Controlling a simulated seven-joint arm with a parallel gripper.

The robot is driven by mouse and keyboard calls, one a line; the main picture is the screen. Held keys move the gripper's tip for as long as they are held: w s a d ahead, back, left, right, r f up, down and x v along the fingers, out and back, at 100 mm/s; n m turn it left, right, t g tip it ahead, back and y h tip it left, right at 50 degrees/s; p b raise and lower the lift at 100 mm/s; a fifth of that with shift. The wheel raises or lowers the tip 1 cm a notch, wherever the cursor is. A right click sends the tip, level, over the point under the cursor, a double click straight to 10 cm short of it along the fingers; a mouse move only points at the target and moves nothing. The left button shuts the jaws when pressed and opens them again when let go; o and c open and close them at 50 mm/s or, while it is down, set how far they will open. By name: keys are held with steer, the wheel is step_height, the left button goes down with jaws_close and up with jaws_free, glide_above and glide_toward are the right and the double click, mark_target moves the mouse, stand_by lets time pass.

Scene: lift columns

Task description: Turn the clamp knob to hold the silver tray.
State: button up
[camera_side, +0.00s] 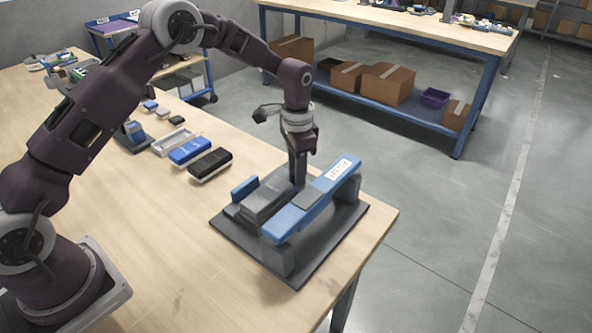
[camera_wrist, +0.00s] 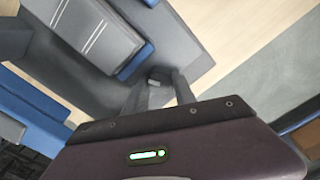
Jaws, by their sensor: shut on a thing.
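A grey block-like piece with pale stripes (camera_wrist: 95,35), which looks like the silver tray, lies in the fixture between blue blocks; it also shows in the side view (camera_side: 264,203). My gripper (camera_side: 298,178) points straight down beside it, behind the blue beam. In the wrist view my gripper (camera_wrist: 157,92) has its two fingers on either side of a small grey part, which looks like the clamp knob (camera_wrist: 154,82), and is shut on it. The knob is hidden in the side view, and its turn angle cannot be told.
The fixture's dark base plate (camera_side: 318,262) sits near the table edge. A blue beam with a white label (camera_side: 307,203) bridges it on the right. A blue case (camera_side: 189,151), a black case (camera_side: 210,164) and a pale open tray (camera_side: 173,141) lie to the left. The front table area is clear.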

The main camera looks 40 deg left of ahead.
steer(key=o, duration=0.9)
steer(key=shift+r, duration=3.5)
